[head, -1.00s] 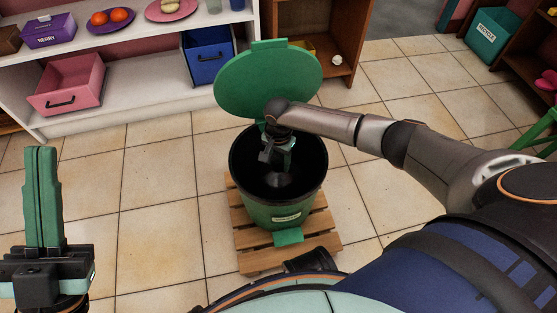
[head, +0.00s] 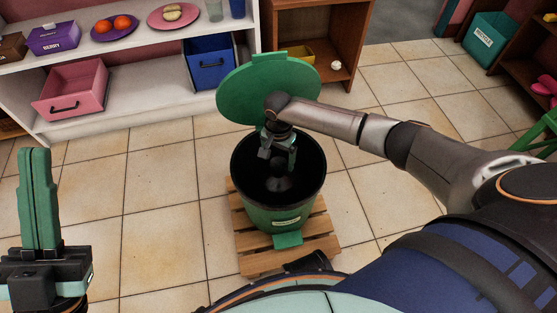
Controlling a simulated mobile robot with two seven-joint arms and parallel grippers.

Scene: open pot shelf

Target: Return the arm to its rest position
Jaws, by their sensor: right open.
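My right arm reaches in from the right, and its gripper (head: 277,158) points down over the mouth of a green bin (head: 279,218). The gripper is open, with nothing visible between its fingers. The bin's round green lid (head: 268,88) stands open behind the arm. A dark rounded shape shows inside the bin; I cannot tell what it is. My left gripper (head: 37,200) points up at the lower left, over the floor. Its green fingers lie together, and nothing shows between them.
The bin stands on a wooden pallet (head: 243,258). Behind is a white shelf (head: 130,117) with a pink drawer box (head: 70,88), a blue box (head: 209,62) and plates of food. A brown shelf (head: 345,30) stands beside it. Tiled floor is clear left and right of the bin.

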